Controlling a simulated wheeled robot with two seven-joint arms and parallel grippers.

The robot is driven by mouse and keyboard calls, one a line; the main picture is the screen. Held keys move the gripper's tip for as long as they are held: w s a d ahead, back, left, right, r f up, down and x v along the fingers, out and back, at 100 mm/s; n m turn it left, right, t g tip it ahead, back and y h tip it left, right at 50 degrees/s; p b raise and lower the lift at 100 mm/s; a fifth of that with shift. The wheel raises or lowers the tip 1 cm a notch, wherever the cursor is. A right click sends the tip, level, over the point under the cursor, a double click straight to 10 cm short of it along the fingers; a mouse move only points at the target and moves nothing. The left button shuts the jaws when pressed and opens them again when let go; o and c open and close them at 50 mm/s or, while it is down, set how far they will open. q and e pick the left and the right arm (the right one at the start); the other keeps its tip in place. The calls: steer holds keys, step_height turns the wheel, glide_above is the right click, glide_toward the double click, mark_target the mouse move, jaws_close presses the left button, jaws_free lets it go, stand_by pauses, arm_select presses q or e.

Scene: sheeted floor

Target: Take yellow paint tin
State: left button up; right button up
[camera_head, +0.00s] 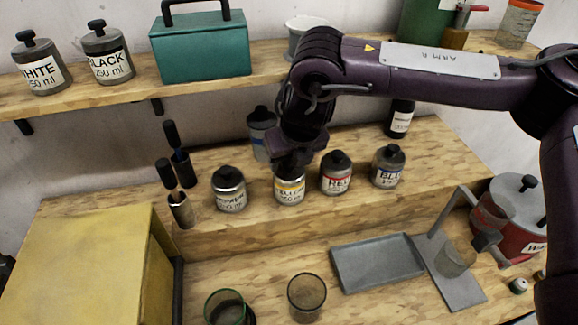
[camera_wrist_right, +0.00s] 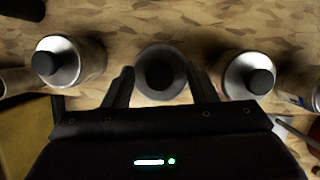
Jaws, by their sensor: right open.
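The yellow paint tin (camera_head: 289,190) stands upright on the raised wooden step, between the unreadable-label tin on its left and the red tin. Its yellow-banded label faces the front, and its top is hidden behind my right gripper (camera_head: 293,163). In the right wrist view, my right gripper (camera_wrist_right: 160,82) is open, with one finger on each side of a dark round lid (camera_wrist_right: 160,72), which lines up with the yellow tin. I cannot tell whether the fingers touch it. My left gripper is not in view.
Close neighbours are a grey tin (camera_head: 229,190) on the left and the red tin (camera_head: 336,175) and blue tin (camera_head: 388,167) on the right. A dark-capped container (camera_head: 262,130) stands behind. Brushes (camera_head: 180,165) stand left. A grey tray (camera_head: 377,262) and cups (camera_head: 306,297) are below.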

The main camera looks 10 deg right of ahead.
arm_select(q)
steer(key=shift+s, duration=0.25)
arm_select(e)
steer(key=c, duration=1.1)
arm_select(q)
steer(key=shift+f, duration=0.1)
arm_select(e)
steer(key=shift+o, duration=0.2)
steer(key=shift+r, duration=0.1)
